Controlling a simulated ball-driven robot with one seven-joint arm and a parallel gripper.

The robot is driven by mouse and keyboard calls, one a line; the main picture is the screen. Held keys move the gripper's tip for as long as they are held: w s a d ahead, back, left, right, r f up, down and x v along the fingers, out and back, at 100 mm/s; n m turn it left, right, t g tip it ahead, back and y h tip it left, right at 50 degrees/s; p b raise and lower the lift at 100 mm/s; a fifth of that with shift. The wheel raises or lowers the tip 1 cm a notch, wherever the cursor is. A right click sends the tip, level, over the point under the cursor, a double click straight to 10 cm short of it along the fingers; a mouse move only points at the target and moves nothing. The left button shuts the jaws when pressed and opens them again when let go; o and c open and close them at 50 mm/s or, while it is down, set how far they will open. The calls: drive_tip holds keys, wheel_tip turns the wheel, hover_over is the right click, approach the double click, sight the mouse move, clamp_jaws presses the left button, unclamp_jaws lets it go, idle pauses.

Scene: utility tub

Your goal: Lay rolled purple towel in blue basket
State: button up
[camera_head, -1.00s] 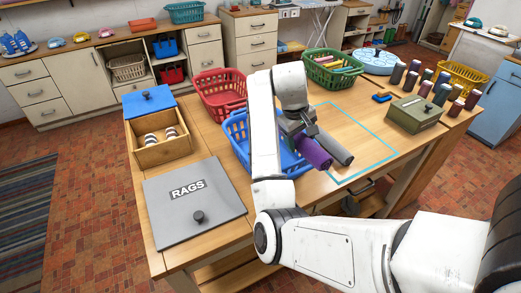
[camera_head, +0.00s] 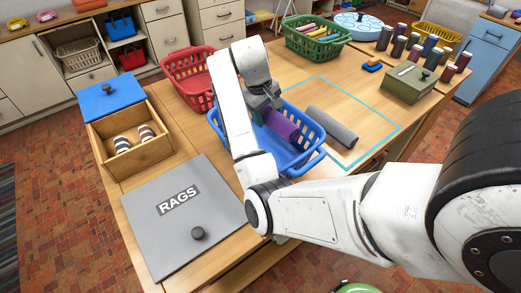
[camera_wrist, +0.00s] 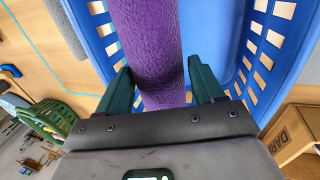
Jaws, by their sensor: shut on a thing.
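The rolled purple towel (camera_head: 281,125) is in my gripper (camera_head: 263,108), over the blue basket (camera_head: 300,162). In the wrist view the purple towel (camera_wrist: 148,45) lies between the two green fingers of my gripper (camera_wrist: 160,85), which is shut on it. The blue basket (camera_wrist: 285,40) spreads below and around the towel, with its slotted walls on both sides. I cannot tell whether the towel touches the basket floor. My arm hides part of the basket's left side.
A rolled grey towel (camera_head: 332,128) lies on the table inside a cyan outline, right of the basket. A red basket (camera_head: 188,75) stands behind left, a green basket (camera_head: 317,45) at the back. A grey RAGS lid (camera_head: 185,225) and wooden box (camera_head: 135,152) are left.

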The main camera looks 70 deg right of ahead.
drive_tip(key=shift+w+f, duration=0.1)
drive_tip(key=shift+f, duration=0.75)
drive_tip(key=p, duration=0.1)
hover_over(269, 146)
drive_tip(key=a, duration=0.1)
drive_tip(key=f, duration=0.9)
drive_tip(key=shift+w+a+f, duration=0.2)
drive_tip(key=shift+w, duration=0.15)
drive_tip(key=shift+f, duration=0.1)
drive_tip(key=o, duration=1.3)
drive_tip(key=shift+c, duration=0.2)
drive_tip(key=v, duration=1.2)
drive_tip(key=shift+p, duration=0.3)
